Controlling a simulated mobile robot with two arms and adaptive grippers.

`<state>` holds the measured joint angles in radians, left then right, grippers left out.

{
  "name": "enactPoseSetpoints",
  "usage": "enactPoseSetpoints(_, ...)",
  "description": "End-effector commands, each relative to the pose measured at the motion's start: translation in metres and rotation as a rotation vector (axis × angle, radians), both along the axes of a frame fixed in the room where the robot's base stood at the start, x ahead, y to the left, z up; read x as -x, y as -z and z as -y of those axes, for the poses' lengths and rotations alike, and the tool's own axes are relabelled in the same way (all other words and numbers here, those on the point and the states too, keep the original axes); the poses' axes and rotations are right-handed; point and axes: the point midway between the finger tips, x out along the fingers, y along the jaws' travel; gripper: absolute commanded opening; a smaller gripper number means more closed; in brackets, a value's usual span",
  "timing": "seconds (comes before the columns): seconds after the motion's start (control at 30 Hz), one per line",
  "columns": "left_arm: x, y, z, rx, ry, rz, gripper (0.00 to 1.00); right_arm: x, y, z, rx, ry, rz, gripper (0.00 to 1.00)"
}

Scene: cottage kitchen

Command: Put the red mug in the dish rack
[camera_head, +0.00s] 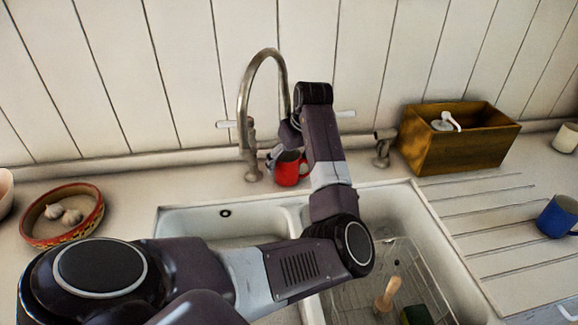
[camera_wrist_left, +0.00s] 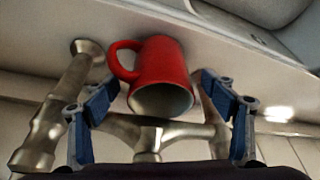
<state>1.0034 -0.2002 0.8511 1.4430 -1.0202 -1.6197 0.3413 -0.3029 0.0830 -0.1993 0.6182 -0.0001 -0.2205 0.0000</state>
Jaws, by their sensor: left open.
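The red mug (camera_head: 290,170) stands on the counter behind the sink, close to the base of the tap. My left arm reaches over the sink, and my left gripper (camera_head: 279,156) is at the mug, partly hidden behind its own wrist. In the left wrist view the mug (camera_wrist_left: 162,72) lies between the two spread blue fingers (camera_wrist_left: 160,98), slightly beyond their tips, with its handle toward the left finger. The gripper is open; no clear contact shows. The wire dish rack (camera_head: 410,258) sits in the right sink basin, partly hidden by my arm.
A wooden-handled brush (camera_head: 387,295) and a green sponge (camera_head: 417,315) are at the rack. The curved tap (camera_head: 243,105) stands close left of the gripper. A wooden box (camera_head: 455,150) is at the back right, a blue mug (camera_head: 557,216) on the drainboard, a bowl (camera_head: 35,230) at left.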

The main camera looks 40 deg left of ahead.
Motion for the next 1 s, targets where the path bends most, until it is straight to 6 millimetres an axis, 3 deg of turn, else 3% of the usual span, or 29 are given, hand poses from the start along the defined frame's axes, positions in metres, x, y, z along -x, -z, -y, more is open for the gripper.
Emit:
enactPoseSetpoints(0.2,-0.002,0.021,-0.009,-0.001,-0.002,0.000,0.77,-0.002,-0.007,0.000,-0.001,0.000,0.003,0.00)
enactPoseSetpoints(0.43,-0.002,0.023,-0.009,-0.001,-0.002,0.001,0.77,-0.003,-0.007,0.000,-0.001,0.000,0.005,0.00)
enactPoseSetpoints(1.0,-0.003,0.021,-0.009,-0.002,-0.001,0.003,0.16,-0.004,-0.007,-0.006,-0.008,0.001,0.006,0.00)
